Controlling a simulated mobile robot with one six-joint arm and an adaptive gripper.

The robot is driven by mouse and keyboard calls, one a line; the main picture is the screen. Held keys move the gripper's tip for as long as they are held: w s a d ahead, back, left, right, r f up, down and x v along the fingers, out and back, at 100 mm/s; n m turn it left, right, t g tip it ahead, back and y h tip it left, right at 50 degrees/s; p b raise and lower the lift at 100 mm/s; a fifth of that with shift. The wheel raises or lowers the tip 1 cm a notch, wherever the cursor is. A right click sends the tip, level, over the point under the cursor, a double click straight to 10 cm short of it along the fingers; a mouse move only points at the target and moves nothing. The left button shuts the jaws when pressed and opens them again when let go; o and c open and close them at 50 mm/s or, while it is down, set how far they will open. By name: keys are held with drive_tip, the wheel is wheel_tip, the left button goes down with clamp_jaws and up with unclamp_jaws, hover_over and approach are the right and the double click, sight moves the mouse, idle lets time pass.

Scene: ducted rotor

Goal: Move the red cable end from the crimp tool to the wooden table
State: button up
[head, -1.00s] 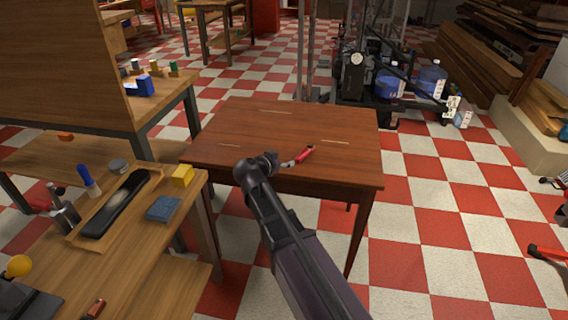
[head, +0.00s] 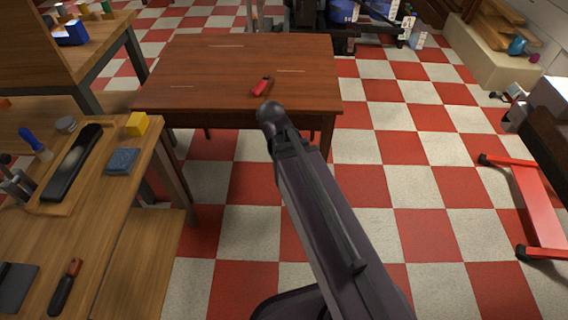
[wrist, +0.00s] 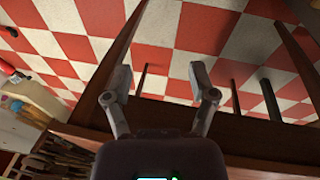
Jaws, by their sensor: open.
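The red cable end (head: 261,87) lies on top of the wooden table (head: 215,70), right of its middle and near the front edge. In the wrist view my gripper (wrist: 162,92) is open, with nothing between its two fingers. In the head view the end of my arm is at the table's front edge, just below the cable end in the picture, and the fingers are hidden. The wrist view shows brown wood and legs beyond the fingers, but not the cable end. I cannot make out the crimp tool.
A workbench at left holds a black tool in a tray (head: 45,205), a yellow block (head: 137,124), a blue-grey block (head: 122,161) and a red-handled tool (head: 66,287). A red metal frame (head: 535,205) stands at right. Checkered floor between is clear.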

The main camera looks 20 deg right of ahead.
drive_tip(key=s, duration=0.1)
drive_tip(key=s+n+y, duration=0.1)
drive_tip(key=s+n+g+y, duration=0.1)
drive_tip(key=s, duration=0.1)
drive_tip(key=shift+a+f, duration=0.25)
drive_tip(key=shift+a, duration=0.1)
drive_tip(key=shift+w, duration=0.1)
drive_tip(key=shift+c, duration=1.1)
drive_tip(key=shift+a, duration=0.15)
